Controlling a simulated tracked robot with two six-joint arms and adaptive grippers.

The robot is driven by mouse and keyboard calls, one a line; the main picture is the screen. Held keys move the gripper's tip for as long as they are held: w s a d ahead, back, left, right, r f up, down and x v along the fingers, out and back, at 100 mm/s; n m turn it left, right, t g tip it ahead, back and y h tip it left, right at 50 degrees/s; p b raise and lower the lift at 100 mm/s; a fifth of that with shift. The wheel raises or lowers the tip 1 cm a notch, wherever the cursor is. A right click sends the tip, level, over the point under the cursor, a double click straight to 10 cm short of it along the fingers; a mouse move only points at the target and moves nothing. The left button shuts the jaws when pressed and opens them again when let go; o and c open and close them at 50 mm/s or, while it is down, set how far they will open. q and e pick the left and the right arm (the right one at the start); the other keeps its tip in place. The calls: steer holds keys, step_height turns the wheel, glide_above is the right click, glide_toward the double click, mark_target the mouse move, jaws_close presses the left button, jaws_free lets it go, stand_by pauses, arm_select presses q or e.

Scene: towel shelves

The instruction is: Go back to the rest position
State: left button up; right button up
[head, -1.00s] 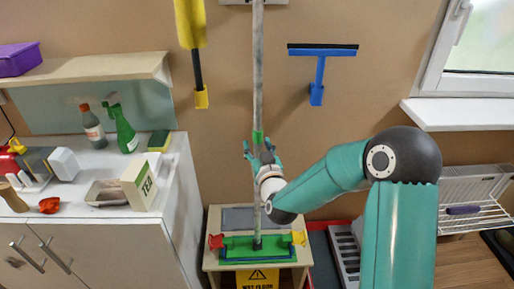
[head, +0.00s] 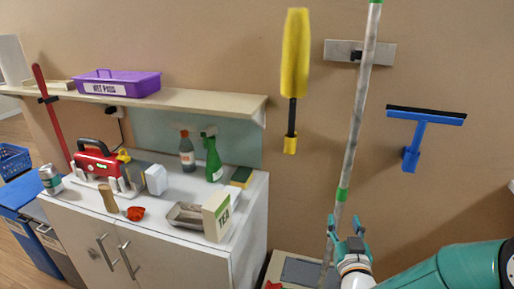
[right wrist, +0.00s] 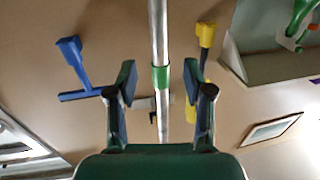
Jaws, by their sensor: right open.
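My right gripper (head: 348,222) is open at the pole (head: 358,110), just below its green band (head: 342,194). In the right wrist view, the pole (right wrist: 158,40) runs between the two spread fingers of the gripper (right wrist: 160,85), with a visible gap on each side. The pole's green band (right wrist: 161,78) lies between the fingertips in that view. In the head view the pole stands against the wall and looks slightly tilted; its lower end is mostly hidden or out of frame. My left gripper is not in view.
A yellow duster (head: 295,60) and a blue squeegee (head: 416,140) hang on the wall on either side of the pole. A white cabinet (head: 180,262) with bottles and a tea box (head: 216,217) stands left. A shelf (head: 190,99) holds a purple box (head: 117,84).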

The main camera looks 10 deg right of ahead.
steer(key=s+a+f+n+g+y+p, duration=0.1)
steer(key=a+f+g+y, duration=0.1)
steer(key=a+f, duration=0.35)
steer(key=s+a+f+n+g+y+p, duration=0.1)
steer(key=s+a+f+g+y, duration=0.15)
steer(key=f, duration=0.65)
steer(key=a+f+n+g+y+p, duration=0.1)
steer(key=a+f+g+y, duration=0.1)
steer(key=a+f, duration=0.35)
steer(key=s+a+f+g+y, duration=0.2)
steer(key=s+a+f+g, duration=0.2)
steer(key=s, duration=0.5)
steer(key=s+a+f+g+y, duration=0.2)
steer(key=s+a+f+g, duration=0.2)
steer(key=s+f, duration=0.4)
steer(key=shift+s+f+m+g, duration=0.15)
steer(key=shift+s+m+g, duration=0.3)
steer(key=shift+g, duration=0.3)
steer(key=shift+p, duration=0.3)
